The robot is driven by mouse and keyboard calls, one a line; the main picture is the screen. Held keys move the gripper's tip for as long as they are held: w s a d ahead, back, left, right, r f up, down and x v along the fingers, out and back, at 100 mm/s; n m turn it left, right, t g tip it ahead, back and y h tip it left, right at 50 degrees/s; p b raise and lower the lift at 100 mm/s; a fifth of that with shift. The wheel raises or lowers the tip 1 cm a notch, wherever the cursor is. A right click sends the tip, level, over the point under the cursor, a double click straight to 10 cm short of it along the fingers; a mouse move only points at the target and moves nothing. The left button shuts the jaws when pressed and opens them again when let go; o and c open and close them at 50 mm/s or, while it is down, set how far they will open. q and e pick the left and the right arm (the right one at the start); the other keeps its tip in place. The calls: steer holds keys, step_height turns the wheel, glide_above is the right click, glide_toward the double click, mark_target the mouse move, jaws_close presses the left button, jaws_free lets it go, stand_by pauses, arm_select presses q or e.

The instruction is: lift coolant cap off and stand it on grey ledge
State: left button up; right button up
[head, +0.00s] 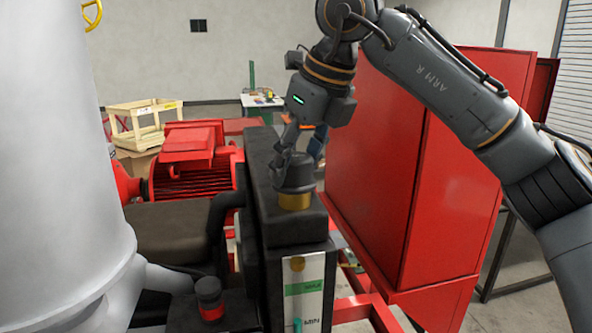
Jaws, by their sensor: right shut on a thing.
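The coolant cap (294,176) is a dark grey, round cap above a brass-coloured neck (295,201) on top of the black tank (299,235). My right gripper (296,160) comes down from above and is shut on the cap. The cap looks upright, at or just above the neck; I cannot tell whether there is a gap between them. The gripper's fingers are partly hidden behind the cap. I cannot clearly pick out the grey ledge. My left gripper is not in view.
A large red cabinet (385,170) stands close to the right of the tank. A pale grey cylinder (60,170) fills the left side. A red motor (190,160) lies behind on the left. A small black cap with a red band (209,298) sits low in front.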

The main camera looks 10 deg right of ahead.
steer(key=shift+r, duration=0.4)
steer(key=s+r+b, duration=0.3)
steer(key=s+r, duration=0.8)
steer(key=s, duration=0.3)
steer(key=shift+d+r, duration=0.3)
steer(key=shift+r, duration=0.1)
